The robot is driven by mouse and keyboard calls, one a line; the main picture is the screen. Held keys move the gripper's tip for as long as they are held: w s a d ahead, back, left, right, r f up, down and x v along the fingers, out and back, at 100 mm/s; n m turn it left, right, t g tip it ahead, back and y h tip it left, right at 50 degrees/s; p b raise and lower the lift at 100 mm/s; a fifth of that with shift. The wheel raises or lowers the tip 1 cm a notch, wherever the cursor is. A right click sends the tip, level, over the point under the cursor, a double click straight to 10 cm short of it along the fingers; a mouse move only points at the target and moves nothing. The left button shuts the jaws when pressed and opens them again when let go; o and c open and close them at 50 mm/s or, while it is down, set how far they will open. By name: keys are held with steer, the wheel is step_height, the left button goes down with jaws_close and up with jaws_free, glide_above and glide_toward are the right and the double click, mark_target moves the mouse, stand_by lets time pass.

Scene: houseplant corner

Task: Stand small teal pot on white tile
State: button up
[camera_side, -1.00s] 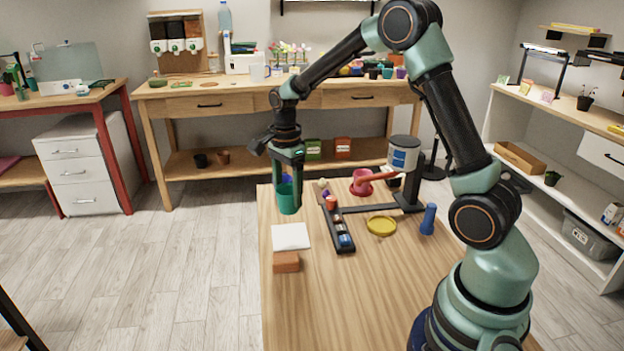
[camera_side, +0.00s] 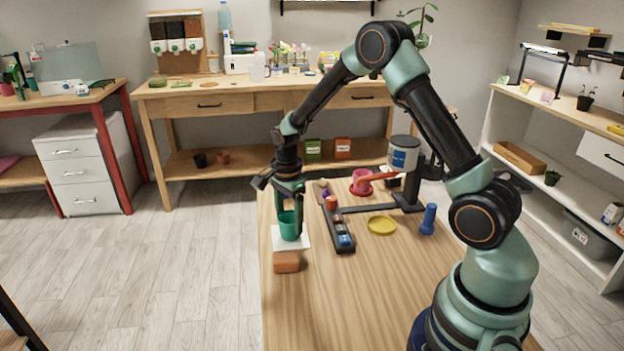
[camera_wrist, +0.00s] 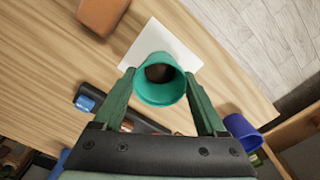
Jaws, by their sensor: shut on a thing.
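The small teal pot (camera_side: 289,226) is held upright in my gripper (camera_side: 289,212), which is shut on it. In the side view the pot is over the white tile (camera_side: 277,241), and its base looks at or very near the tile's surface; I cannot tell whether they touch. In the wrist view the teal pot (camera_wrist: 160,84) sits between my two fingers (camera_wrist: 159,97), with dark soil inside. The white tile (camera_wrist: 183,55) shows beyond the pot in the wrist view.
A terracotta block (camera_side: 286,262) lies just in front of the tile. A blue pot (camera_wrist: 243,131) shows in the wrist view.

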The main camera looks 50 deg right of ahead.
steer(key=o, duration=1.3)
steer(key=shift+f, duration=0.1)
step_height(320, 180, up, 12)
steer(key=s+a+r+n+t, duration=0.2)
steer(key=s+a+r+n, duration=0.2)
steer(key=s+n, duration=0.4)
steer(key=s+a+r+n+t, duration=0.3)
steer(key=s+n, duration=0.4)
steer(key=n, duration=0.5)
steer(key=shift+s+a+r+t, duration=0.35)
steer(key=shift+a+r, duration=0.55)
steer(key=shift+r, duration=0.5)
